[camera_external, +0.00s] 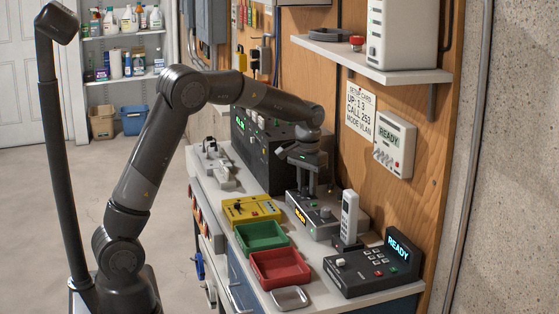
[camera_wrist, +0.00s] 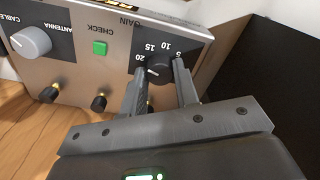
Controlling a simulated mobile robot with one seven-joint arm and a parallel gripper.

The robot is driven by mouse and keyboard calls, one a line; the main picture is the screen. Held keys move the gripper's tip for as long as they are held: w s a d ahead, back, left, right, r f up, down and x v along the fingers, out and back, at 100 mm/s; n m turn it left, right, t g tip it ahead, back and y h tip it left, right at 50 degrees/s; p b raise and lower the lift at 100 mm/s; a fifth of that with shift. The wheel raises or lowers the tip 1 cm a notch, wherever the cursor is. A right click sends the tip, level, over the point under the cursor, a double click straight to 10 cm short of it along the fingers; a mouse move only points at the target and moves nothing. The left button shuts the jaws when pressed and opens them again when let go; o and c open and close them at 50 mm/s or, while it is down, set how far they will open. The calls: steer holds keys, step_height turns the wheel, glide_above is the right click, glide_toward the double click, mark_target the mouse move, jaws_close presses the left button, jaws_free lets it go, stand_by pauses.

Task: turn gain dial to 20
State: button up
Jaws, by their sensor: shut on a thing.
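The gain dial (camera_wrist: 159,70) is a round black knob on a silver panel (camera_wrist: 85,68), under the word GAIN. The numbers 5, 10, 15 and 20 run around it and appear upside down in the wrist view. A small pale mark shows on the knob's left side, on the side of the 20; I cannot read its exact setting. My gripper (camera_wrist: 160,90) has one finger on each side of the knob and is shut on it. In the outside view my gripper (camera_external: 309,190) points down at the silver unit (camera_external: 325,228) with an orange display; the dial is hidden there.
A grey ANTENNA knob (camera_wrist: 31,42), a green CHECK button (camera_wrist: 100,48) and black-and-gold connectors share the panel. A dark cabinet (camera_external: 262,155) stands behind the unit. A white handset (camera_external: 349,215), a yellow box (camera_external: 250,210), and green (camera_external: 261,247) and red trays (camera_external: 276,281) are close by.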

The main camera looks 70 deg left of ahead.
mark_target(307, 188)
steer(key=shift+n, duration=0.5)
steer(key=o, duration=1)
step_height(307, 188, up, 11)
steer(key=shift+f, duration=0.1)
